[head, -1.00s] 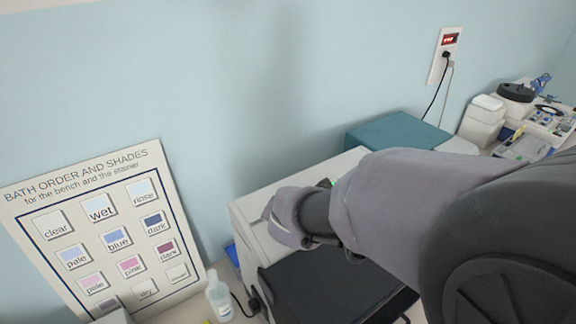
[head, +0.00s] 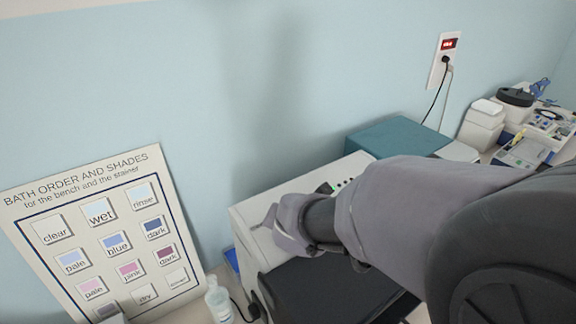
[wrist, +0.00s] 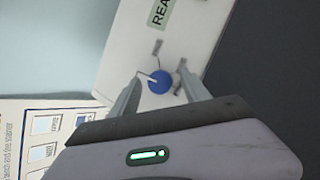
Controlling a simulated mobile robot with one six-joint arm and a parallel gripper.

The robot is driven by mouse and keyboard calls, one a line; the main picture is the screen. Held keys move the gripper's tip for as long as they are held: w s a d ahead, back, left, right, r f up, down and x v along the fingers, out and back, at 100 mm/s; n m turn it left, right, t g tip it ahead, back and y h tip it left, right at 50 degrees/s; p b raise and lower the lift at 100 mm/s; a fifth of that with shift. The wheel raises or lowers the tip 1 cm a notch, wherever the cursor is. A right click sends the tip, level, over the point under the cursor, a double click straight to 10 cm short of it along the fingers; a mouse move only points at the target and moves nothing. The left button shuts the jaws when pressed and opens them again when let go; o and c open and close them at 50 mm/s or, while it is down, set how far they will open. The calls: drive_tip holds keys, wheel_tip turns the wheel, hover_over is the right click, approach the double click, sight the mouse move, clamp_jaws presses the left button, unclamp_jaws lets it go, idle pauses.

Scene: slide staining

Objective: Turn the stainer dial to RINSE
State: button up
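The stainer (head: 252,253) is a white machine with a dark front part, standing by the wall in the head view. Its round blue dial (wrist: 159,82) shows in the wrist view on the white panel. My gripper (wrist: 160,75) is open, with one finger on each side of the dial; I cannot tell whether either finger touches it. A pale thin line lies at the dial's left edge, but the setting it marks cannot be read. In the head view my gripper and arm hide the dial. A green display (wrist: 161,12) reads "REA", cut off by the frame edge.
A bath order chart (head: 100,235) leans on the wall at left, also partly in the wrist view. A clear bottle (head: 219,302) stands between chart and stainer. A teal-topped box (head: 398,137) is behind the stainer. A wall socket (head: 443,60) and other equipment are at right.

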drive_tip(key=shift+r, duration=0.15)
drive_tip(key=p+v, duration=1)
drive_tip(key=v, duration=0.7)
drive_tip(key=shift+s, duration=0.15)
